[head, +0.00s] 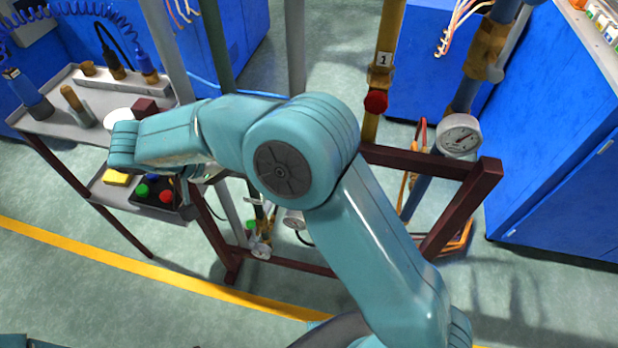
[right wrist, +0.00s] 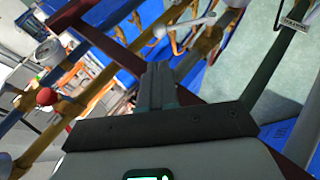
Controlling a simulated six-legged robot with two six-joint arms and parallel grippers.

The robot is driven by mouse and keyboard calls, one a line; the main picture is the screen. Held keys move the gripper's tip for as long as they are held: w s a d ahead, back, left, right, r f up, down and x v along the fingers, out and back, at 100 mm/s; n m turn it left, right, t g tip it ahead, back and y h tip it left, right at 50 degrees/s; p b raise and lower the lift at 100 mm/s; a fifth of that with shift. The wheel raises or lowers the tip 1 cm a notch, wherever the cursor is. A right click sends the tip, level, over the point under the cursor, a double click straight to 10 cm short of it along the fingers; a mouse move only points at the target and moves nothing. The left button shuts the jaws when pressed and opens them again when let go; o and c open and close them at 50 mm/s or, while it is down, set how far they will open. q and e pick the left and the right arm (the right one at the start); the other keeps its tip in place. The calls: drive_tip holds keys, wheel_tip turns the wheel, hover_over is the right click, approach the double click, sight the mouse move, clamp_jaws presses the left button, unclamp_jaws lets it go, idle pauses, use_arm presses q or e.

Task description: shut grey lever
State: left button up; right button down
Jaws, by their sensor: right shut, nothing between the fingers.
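In the head view a grey lever (head: 511,45) lies along the brass valve on the blue pipe at the upper right. In the right wrist view a pale grey lever with a round tip (right wrist: 184,27) sticks out past the fingertips; I cannot tell if it is the same one. My right gripper (right wrist: 157,82) is shut and empty, apart from that lever in the picture. In the head view my right arm reaches to the left and hides most of its gripper. My left gripper is not in view.
A red knob (head: 376,101) sits on the yellow pipe marked 1. A gauge (head: 460,135) stands above the dark red frame (head: 462,210). A grey cart (head: 58,122) with tools is at left, and blue cabinets (head: 560,150) are at right. The front floor is clear.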

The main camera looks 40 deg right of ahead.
drive_tip(key=p+x, duration=0.1)
drive_tip(key=x, duration=1.3)
drive_tip(key=shift+f, duration=0.1)
